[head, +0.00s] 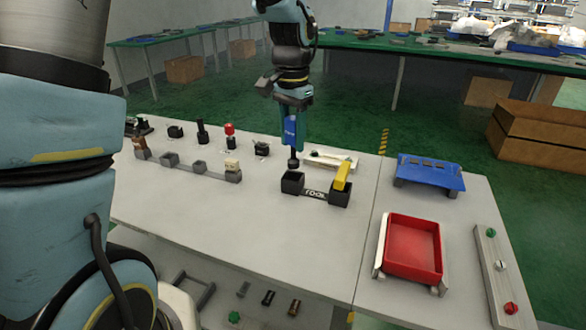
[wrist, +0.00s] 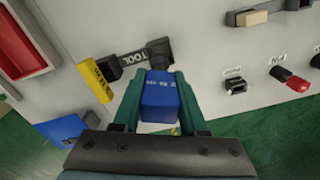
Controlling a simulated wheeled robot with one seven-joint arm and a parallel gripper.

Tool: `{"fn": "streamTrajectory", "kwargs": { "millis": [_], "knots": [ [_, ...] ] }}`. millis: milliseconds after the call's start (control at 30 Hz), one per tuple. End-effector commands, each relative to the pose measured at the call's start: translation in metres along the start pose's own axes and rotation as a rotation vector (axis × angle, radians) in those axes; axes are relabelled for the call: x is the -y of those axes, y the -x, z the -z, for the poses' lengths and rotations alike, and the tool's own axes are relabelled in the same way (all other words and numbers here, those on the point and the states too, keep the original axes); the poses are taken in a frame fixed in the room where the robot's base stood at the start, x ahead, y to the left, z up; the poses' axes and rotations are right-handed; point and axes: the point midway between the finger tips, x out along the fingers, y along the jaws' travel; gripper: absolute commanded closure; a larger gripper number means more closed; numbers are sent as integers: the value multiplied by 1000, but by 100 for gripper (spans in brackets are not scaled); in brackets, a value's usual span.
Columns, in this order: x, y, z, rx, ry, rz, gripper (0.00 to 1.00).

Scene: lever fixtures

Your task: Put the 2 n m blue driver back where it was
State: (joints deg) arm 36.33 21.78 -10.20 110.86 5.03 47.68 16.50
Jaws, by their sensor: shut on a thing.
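The blue driver (head: 290,131) is upright, between the fingers of my gripper (head: 291,145), which is shut on it. Its dark lower end is close above or at the left socket of the tool holder (head: 316,193); I cannot tell whether it has entered. In the wrist view the blue driver (wrist: 160,97) shows its printed end between the green fingers of my gripper (wrist: 158,78). The holder's "TOOL" label (wrist: 133,58) shows beyond it. A yellow driver (head: 342,176) stands in the right socket; it also shows in the wrist view (wrist: 97,80).
A red tray (head: 412,248) and a blue rack (head: 430,172) stand to the right. A strip with coloured knobs (head: 495,265) lies at the far right edge. Several switches and buttons, including a red one (head: 230,129), line the back left. The table front is clear.

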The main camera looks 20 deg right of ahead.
Motion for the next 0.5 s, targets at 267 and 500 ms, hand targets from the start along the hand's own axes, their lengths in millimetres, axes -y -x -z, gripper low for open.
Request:
{"fn": "streamTrajectory", "kwargs": {
  "millis": [267,500],
  "knots": [
    [0,-33,-1,2,3,-1,100],
    [0,-62,-1,1,3,-1,100]
  ]
}}
